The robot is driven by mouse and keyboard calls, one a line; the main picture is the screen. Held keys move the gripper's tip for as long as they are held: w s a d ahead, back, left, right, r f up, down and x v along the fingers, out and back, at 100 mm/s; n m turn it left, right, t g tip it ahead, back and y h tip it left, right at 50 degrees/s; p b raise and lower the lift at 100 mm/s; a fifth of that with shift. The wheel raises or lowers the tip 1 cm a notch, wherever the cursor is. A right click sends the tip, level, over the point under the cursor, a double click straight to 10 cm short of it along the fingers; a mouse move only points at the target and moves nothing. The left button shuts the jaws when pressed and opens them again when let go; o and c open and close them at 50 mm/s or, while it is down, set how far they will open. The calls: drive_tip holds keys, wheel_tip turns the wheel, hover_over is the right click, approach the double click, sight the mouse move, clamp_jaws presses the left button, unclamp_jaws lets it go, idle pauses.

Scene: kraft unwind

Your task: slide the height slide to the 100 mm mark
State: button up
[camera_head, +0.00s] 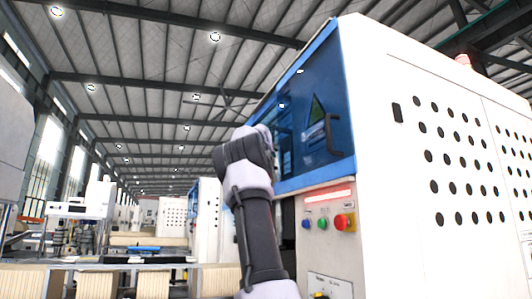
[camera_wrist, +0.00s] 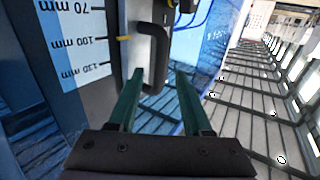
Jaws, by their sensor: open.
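In the wrist view, which is upside down, a white and blue height scale (camera_wrist: 72,22) shows the marks 70, 100 and a further one that is hard to read. The height slide (camera_wrist: 137,48) is a grey block with a black bar handle (camera_wrist: 162,62) and a small yellow pointer (camera_wrist: 123,38). The pointer appears about level with the 100 mm mark. My gripper (camera_wrist: 158,78) is open, its green fingers apart, with the near part of the handle between the fingertips in the picture. Contact is not visible. In the head view my wrist hides the gripper and slide.
A white machine cabinet (camera_head: 390,150) with a blue window door (camera_head: 325,140) and black door handle (camera_head: 333,135) stands right of my arm. Its panel carries a red button (camera_head: 345,222) and a green button (camera_head: 322,224). A bench (camera_head: 120,266) stands at the left.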

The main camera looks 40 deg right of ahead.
drive_tip(key=v, duration=0.8)
drive_tip(key=shift+s, duration=0.2)
drive_tip(key=shift+a, duration=0.1)
idle(0.4)
